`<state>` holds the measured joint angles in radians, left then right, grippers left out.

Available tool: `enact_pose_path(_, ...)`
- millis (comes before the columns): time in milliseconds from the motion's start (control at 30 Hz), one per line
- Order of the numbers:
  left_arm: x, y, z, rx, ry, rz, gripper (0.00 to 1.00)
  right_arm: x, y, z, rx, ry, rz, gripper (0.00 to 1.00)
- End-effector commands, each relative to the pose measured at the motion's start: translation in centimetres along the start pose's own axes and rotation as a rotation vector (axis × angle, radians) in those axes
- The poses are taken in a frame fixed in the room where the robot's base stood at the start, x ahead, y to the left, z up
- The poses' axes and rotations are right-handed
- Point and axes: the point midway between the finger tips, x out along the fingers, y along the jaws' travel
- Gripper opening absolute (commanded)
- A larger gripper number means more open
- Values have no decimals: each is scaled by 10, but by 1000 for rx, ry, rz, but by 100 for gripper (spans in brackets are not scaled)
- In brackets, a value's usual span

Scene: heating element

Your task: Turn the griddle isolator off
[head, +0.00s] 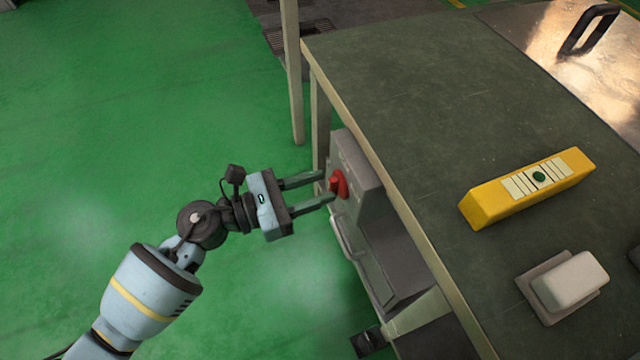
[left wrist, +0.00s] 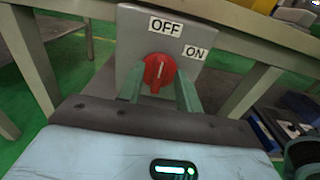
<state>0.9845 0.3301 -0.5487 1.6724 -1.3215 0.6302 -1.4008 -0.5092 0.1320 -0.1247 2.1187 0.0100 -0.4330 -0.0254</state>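The isolator is a grey box (head: 357,173) under the table's left edge, with a red rotary knob (head: 339,184) on its face. In the left wrist view the red knob (left wrist: 158,73) sits below an OFF label (left wrist: 165,28), with an ON label (left wrist: 195,52) to its upper right. A pale mark on the knob points roughly upward, toward the OFF label. My left gripper (head: 325,186) is open, with its fingers on either side of the knob. I cannot tell whether they touch it. My right gripper is out of view.
The dark tabletop (head: 400,80) overhangs the isolator, and a table leg (head: 320,130) stands close by. A yellow level-like block (head: 528,188) and a white block (head: 570,279) lie on top. A metal plate with a black handle (head: 588,30) is at the back. The green floor (head: 130,110) at left is clear.

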Motion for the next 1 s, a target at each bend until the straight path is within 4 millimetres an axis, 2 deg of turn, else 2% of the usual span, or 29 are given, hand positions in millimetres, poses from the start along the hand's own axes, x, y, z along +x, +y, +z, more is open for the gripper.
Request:
enact_pose_path(133,10,0,0,1,-1,0,35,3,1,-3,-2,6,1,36)
enact_pose_path(433,12,0,0,1,0,0,35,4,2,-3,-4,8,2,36)
enact_pose_path(700,12,0,0,0,0,0,0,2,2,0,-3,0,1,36)
enact_pose_path(1000,12,0,0,-18,0,0,0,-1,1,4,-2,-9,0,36)
